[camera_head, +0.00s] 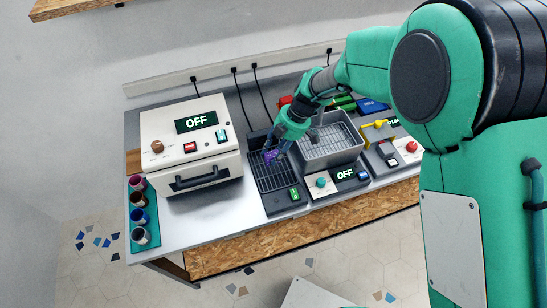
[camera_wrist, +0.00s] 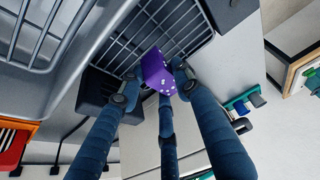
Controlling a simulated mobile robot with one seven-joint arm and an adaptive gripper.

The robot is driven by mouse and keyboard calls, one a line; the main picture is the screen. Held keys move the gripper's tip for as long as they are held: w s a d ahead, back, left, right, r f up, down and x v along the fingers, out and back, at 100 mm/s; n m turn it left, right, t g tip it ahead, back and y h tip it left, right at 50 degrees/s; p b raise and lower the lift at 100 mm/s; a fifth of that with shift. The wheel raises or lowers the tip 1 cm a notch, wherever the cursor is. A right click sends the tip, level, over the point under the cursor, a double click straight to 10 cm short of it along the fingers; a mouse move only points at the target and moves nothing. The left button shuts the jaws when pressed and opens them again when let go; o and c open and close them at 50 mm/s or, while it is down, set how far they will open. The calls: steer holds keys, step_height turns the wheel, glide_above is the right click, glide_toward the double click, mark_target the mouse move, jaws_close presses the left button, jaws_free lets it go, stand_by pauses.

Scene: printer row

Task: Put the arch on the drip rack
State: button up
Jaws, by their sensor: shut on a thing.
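The arch is a small purple piece with light specks (camera_wrist: 158,70), also visible in the head view (camera_head: 270,155). My gripper (camera_head: 274,149) is shut on it; in the wrist view its dark blue fingers (camera_wrist: 156,88) close around the piece. The drip rack (camera_head: 274,181) is a dark tray with a barred grid, and its bars also show in the wrist view (camera_wrist: 181,38). The arch is over the upper part of the rack. I cannot tell whether it touches the bars. The fingers hide part of the arch.
A grey metal basin with a basket (camera_head: 330,160) stands right of the rack, close to my gripper. A white machine reading OFF (camera_head: 190,150) stands to the left. Several paint jars (camera_head: 137,199) line the left edge. A control box reading OFF (camera_head: 337,180) sits in front of the basin.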

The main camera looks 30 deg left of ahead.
mark_target(274, 156)
steer(key=shift+f+b, duration=0.3)
steer(key=shift+f, duration=1.5)
steer(key=shift+f, duration=0.15)
steer(key=o, duration=1.3)
steer(key=shift+c, duration=0.2)
steer(key=shift+w+r, duration=0.15)
steer(key=shift+r, duration=0.3)
steer(key=p+v, duration=0.1)
steer(key=v, duration=1)
steer(key=shift+r, duration=0.2)
